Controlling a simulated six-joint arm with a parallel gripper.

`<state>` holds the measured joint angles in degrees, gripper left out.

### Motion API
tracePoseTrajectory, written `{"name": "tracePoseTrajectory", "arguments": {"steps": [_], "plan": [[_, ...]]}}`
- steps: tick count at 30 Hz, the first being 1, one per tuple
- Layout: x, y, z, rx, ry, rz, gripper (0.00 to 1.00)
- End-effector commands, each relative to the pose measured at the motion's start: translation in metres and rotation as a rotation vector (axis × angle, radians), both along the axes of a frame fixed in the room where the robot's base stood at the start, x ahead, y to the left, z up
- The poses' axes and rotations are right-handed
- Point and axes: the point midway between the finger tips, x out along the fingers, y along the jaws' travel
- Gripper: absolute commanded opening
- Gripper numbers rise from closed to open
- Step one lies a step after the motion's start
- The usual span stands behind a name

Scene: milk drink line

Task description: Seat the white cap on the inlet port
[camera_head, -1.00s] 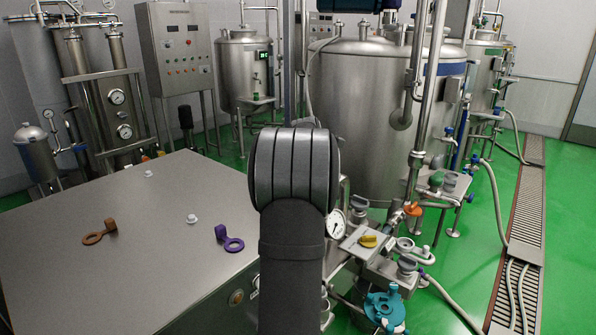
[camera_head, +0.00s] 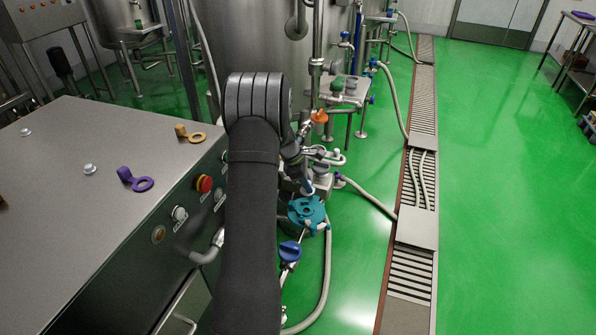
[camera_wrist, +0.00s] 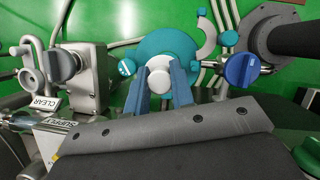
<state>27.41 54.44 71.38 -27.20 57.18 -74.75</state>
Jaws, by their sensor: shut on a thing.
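In the wrist view, a round white cap (camera_wrist: 159,78) sits between the two blue-grey fingers of my gripper (camera_wrist: 161,88), which is shut on it. Behind the cap is a teal round housing (camera_wrist: 165,45), which also shows in the head view (camera_head: 306,212) low beside the machine. The cap overlaps the housing in the picture; I cannot tell whether they touch. No opening that I can name as the inlet port shows clearly; the cap and fingers hide part of the housing. In the head view my arm hides most of the gripper.
A blue knob (camera_wrist: 241,70) stands right of the housing. Left are a grey fitting (camera_wrist: 66,64) and a CLEAR label (camera_wrist: 44,103). The grey bench holds a purple tagged ring (camera_head: 137,180), a yellow-brown one (camera_head: 190,134) and small white pieces (camera_head: 89,169). Green floor lies open right.

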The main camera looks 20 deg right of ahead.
Motion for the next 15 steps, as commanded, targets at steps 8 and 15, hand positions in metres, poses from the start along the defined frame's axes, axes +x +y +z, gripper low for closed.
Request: {"name": "tracePoseTrajectory", "arguments": {"steps": [8, 15], "plan": [[0.000, 0.001, -0.023, 0.001, 0.001, 0.001, 0.00], [0.000, 0.001, -0.046, 0.001, 0.001, 0.003, 0.00]]}}
